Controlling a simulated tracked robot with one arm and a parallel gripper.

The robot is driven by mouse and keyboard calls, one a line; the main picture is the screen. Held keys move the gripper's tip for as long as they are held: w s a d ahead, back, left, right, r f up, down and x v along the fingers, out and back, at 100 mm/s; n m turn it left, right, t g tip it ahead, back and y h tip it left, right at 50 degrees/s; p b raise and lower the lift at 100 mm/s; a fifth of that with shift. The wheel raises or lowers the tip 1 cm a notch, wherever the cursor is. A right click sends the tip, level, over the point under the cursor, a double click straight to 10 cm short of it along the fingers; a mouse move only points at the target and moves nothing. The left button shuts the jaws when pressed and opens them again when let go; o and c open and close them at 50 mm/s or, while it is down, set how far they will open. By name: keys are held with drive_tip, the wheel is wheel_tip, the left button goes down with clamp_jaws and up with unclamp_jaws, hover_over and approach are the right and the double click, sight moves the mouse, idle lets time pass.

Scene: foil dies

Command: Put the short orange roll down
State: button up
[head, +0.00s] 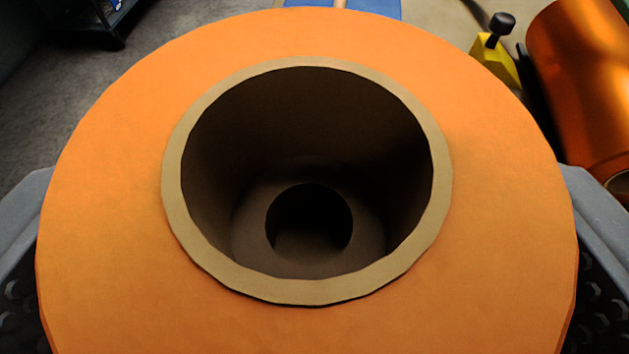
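The short orange roll (105,215) fills most of the head view, its flat end facing the camera and its tan core ring (172,190) around a wide dark opening. My gripper (307,180) is shut on it, with a grey finger and dark studded pad against its left side and another against its right. Through the core I see a brownish surface (250,235) with a smaller dark round hole (309,222). The roll hides most of what is below it, so I cannot tell whether its underside touches anything.
A shiny orange roll (585,75) is at the right edge. Beside it is a yellow block (492,60) with a black knob (502,22). A blue surface (372,8) shows at the top. Grey floor (95,90) and a dark rack (95,22) are at the upper left.

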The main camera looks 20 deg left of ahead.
wheel_tip(320, 180, down, 4)
drive_tip(key=shift+r+b, duration=0.25)
drive_tip(key=shift+b, duration=0.05)
drive_tip(key=shift+r, duration=0.1)
drive_tip(key=o, duration=1.7)
drive_tip(key=shift+s+d+r, duration=0.25)
drive_tip(key=shift+s, duration=0.2)
drive_tip(key=p+v, duration=0.1)
drive_tip(key=v, duration=1)
